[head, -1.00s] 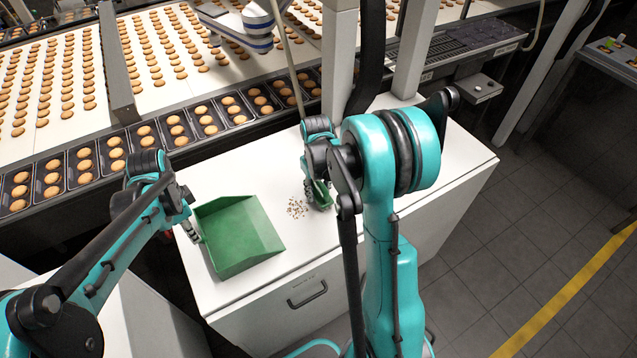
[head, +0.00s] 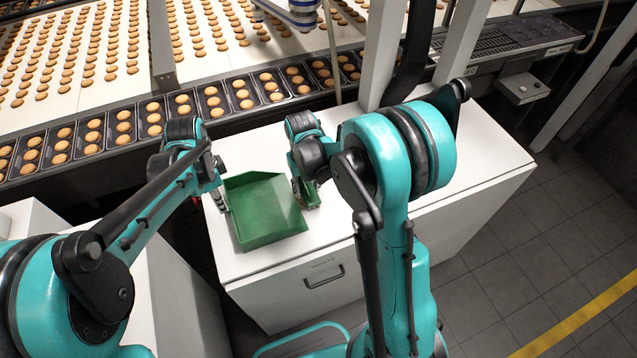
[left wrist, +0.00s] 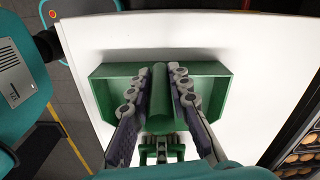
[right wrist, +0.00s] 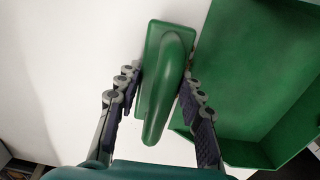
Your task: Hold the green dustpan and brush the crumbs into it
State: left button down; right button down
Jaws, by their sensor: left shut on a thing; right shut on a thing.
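The green dustpan (head: 262,226) lies on the white cabinet top, its tray facing up. My left gripper (head: 219,192) is at its left side; in the left wrist view the fingers are shut on the dustpan's handle (left wrist: 159,88). My right gripper (head: 306,187) is shut on the green brush (right wrist: 165,75), whose block shows between the fingers in the right wrist view. The brush is close to the dustpan's right edge, with the dustpan (right wrist: 245,75) beside it in that view. I see no crumbs now; whether they are under the brush or in the pan I cannot tell.
The white cabinet (head: 440,190) has free top surface to the right. Behind it runs a conveyor with biscuits and a row of black trays (head: 122,135). Grey posts (head: 384,60) stand behind the cabinet. The cabinet's front edge has a handle (head: 324,277).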

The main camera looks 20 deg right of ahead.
jog(key=a, duration=1)
jog(key=shift+a+r, duration=0.25)
jog(key=shift+a, duration=0.1)
notch_tip(320, 180, up, 4)
jog(key=shift+f, duration=0.1)
jog(key=shift+r, duration=0.9)
pick_arm(q)
jog(key=c, duration=1.3)
grip_release()
jog(key=shift+c, duration=0.2)
jog(key=shift+r, duration=0.1)
notch_tip(320, 180, up, 12)
jog(key=shift+f, duration=0.1)
